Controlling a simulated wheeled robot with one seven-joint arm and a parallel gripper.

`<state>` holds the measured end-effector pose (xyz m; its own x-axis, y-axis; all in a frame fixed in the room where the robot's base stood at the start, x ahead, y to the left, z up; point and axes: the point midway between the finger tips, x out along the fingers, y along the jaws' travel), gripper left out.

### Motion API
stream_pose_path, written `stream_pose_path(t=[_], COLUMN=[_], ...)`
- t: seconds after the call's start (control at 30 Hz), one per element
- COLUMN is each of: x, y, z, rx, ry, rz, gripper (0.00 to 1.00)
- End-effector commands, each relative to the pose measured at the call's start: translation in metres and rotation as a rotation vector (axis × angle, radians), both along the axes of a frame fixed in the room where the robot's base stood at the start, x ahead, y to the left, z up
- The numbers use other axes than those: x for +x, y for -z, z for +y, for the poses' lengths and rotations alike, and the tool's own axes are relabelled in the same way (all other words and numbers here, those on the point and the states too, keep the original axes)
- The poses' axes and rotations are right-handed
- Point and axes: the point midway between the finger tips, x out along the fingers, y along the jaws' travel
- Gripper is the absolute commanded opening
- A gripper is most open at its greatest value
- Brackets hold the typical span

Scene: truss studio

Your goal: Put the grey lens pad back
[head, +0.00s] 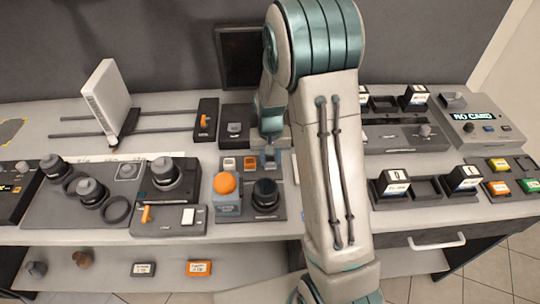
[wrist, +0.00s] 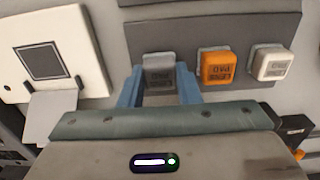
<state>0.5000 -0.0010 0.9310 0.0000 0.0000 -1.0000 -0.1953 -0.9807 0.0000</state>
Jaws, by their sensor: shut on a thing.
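My gripper (wrist: 160,88) is shut on the grey lens pad (wrist: 159,74), with one blue finger on each side of it. The pad is at the end of a row on a dark grey board (wrist: 240,27), in line with an orange pad (wrist: 217,68) and a white pad (wrist: 272,62). I cannot tell whether it rests fully on the board. In the head view my gripper (head: 271,158) is at the right end of that row, beside the orange pad (head: 249,162) and white pad (head: 229,163). My arm hides part of the area.
An orange-domed device (head: 226,185) and a dark lens (head: 265,194) stand just in front of the row. A white panel with a dark square (wrist: 45,62) lies beside the gripper. Lenses (head: 88,190), a white router-like box (head: 106,95) and card holders (head: 425,188) fill the bench.

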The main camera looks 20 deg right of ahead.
Motion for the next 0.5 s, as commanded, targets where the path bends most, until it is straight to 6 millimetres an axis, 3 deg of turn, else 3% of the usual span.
stream_pose_path(t=[0.3, 0.33, 0.4, 0.5], x=[0.0, 0.0001, 0.0, -0.0001], y=[0.0046, 0.0035, 0.0028, 0.0027], z=[-0.0002, -0.0002, -0.0002, -0.0003], rx=[0.0, 0.0, 0.0, 0.0], ry=[0.0, 0.0, 0.0, 0.0], rz=[0.0, 0.0, 0.0, 0.0], gripper=[0.09, 0.35, 0.52, 0.52])
